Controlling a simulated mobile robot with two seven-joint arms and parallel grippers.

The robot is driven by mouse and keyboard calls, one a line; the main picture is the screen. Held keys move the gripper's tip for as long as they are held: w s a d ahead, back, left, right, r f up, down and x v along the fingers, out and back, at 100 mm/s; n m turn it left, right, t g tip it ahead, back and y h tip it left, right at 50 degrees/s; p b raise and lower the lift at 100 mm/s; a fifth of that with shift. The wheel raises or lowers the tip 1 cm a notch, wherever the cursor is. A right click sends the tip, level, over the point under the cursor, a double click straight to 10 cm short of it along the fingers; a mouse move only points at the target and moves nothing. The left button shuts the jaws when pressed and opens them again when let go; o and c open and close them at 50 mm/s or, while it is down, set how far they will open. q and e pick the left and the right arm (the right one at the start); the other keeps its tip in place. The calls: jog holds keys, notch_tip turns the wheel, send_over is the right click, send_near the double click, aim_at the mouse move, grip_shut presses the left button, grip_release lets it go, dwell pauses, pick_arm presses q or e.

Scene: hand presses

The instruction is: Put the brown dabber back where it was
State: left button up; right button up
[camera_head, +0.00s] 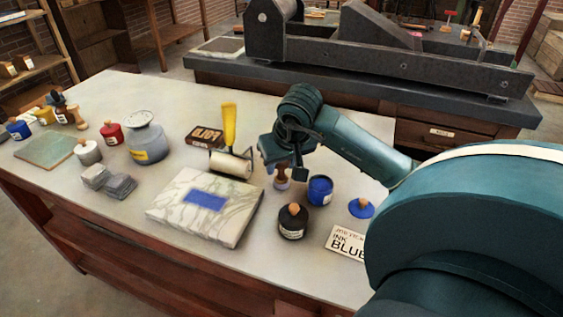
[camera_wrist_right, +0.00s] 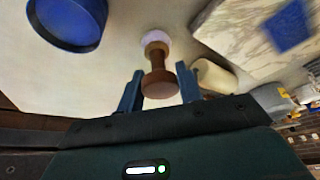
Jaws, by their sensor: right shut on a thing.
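The brown dabber (camera_head: 282,173) has a turned wooden handle and a pale round pad at its lower end. In the right wrist view the dabber (camera_wrist_right: 155,58) stands between the two fingers, pad pointing away from me. My right gripper (camera_head: 284,163) is shut on its handle, and its fingers also show in the wrist view (camera_wrist_right: 159,90). The dabber is over the table, just left of an open blue ink pot (camera_head: 320,190). I cannot tell whether the pad touches the table. My left gripper is not in view.
A black lidded pot (camera_head: 292,222), a blue lid (camera_head: 361,208) and an ink card (camera_head: 346,242) lie nearby. Left are a marble slab (camera_head: 190,222) with a blue patch and a yellow-handled roller (camera_head: 230,125). More pots and wooden-handled tools crowd the table's far left. A press (camera_head: 390,58) stands behind.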

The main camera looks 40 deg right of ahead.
jog(key=shift+f, duration=0.2)
jog(key=o, duration=1)
jog(key=shift+r, duration=0.5)
jog(key=p+v, duration=0.1)
jog(key=v, duration=1)
jog(key=shift+r, duration=0.25)
jog(key=shift+s, duration=0.1)
